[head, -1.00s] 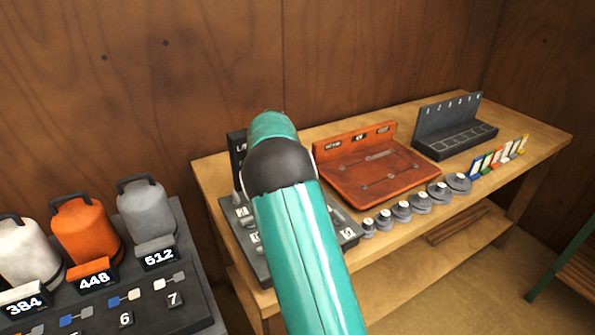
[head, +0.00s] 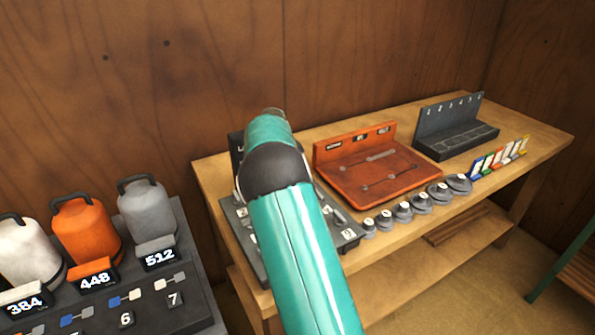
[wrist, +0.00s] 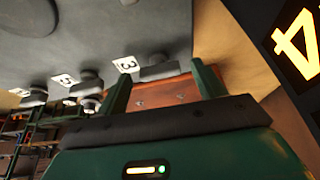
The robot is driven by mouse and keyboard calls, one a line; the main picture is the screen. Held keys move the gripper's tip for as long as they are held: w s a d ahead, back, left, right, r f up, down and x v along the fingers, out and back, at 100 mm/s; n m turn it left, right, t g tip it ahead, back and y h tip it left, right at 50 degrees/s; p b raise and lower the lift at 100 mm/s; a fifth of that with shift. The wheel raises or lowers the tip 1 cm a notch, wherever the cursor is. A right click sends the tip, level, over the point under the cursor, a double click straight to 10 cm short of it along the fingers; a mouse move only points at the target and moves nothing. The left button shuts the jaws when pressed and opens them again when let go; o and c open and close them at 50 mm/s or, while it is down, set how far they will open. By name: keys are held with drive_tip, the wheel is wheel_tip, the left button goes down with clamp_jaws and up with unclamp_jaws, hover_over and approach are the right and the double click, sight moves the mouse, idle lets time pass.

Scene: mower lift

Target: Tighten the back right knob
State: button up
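A dark grey panel (head: 236,222) with white number tags lies on the left end of the wooden bench, mostly hidden behind my teal arm. In the wrist view my gripper (wrist: 163,68) has two green fingers spread apart. A grey knob (wrist: 160,68) with a white tag marked 3 shows in the gap between the fingertips, with no clear contact. Further grey knobs (wrist: 90,76) with tags show to the left. I cannot tell for certain which knob is the back right one. My gripper is hidden behind the arm in the head view.
An orange tray (head: 345,187) and a dark slotted rack (head: 449,124) stand on the bench (head: 300,135). Several round grey weights (head: 403,213) line its front edge. Coloured cards (head: 501,157) stand at right. White, orange and grey canisters stand at left. A lit 4 (wrist: 298,43) is close at right.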

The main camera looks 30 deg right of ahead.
drive_tip(key=v, duration=1.3)
drive_tip(key=shift+r, duration=0.4)
drive_tip(key=shift+s, duration=0.1)
